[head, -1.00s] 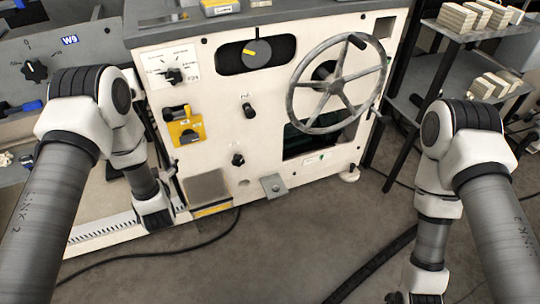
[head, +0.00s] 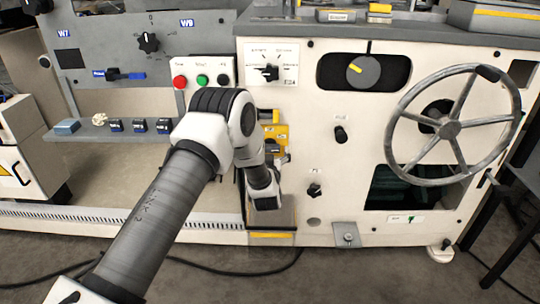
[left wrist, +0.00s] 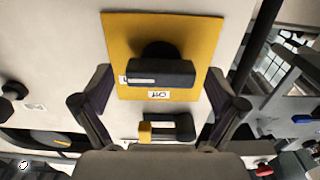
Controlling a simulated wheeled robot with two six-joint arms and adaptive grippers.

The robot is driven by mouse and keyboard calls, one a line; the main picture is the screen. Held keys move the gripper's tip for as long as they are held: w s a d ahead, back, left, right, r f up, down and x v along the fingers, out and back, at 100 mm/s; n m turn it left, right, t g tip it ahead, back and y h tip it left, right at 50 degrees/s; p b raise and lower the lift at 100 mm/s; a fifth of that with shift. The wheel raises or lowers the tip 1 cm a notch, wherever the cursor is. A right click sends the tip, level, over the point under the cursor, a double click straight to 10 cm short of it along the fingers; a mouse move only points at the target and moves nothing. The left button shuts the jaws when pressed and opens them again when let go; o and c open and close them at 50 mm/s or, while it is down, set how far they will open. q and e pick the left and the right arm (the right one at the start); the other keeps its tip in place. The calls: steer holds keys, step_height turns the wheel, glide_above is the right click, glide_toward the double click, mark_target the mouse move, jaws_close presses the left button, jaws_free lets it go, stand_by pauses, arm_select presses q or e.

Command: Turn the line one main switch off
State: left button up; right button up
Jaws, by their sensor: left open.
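The main switch is a yellow plate (head: 281,133) with a black handle on the cream machine front; in the head view my left arm partly covers it. In the left wrist view the yellow plate (left wrist: 190,32) fills the upper middle. Its black handle (left wrist: 160,73) lies crosswise, above an upside-down "OFF" label (left wrist: 158,94). My left gripper (left wrist: 158,85) is open, with one finger on either side of the handle, apart from it. I cannot tell how far its tips are from the plate. My right gripper is not in the now views.
A black and yellow part (left wrist: 168,128) sits close to the plate. A large handwheel (head: 450,128) stands out at the right. A cable (head: 235,272) lies on the floor.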

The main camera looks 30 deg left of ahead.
arm_select(q)
steer(key=c, duration=1.1)
steer(key=shift+c, duration=0.2)
steer(key=shift+n, duration=0.5)
steer(key=n, duration=0.3)
steer(key=shift+n, duration=0.4)
steer(key=n, duration=0.4)
steer(key=shift+n+b, duration=0.3)
steer(key=shift+b, duration=0.05)
steer(key=n+b, duration=0.1)
steer(key=n, duration=0.3)
steer(key=shift+f, duration=0.1)
steer(key=n+b, duration=0.1)
steer(key=n, duration=0.3)
steer(key=shift+n+b, duration=0.3)
steer(key=shift+b, duration=0.1)
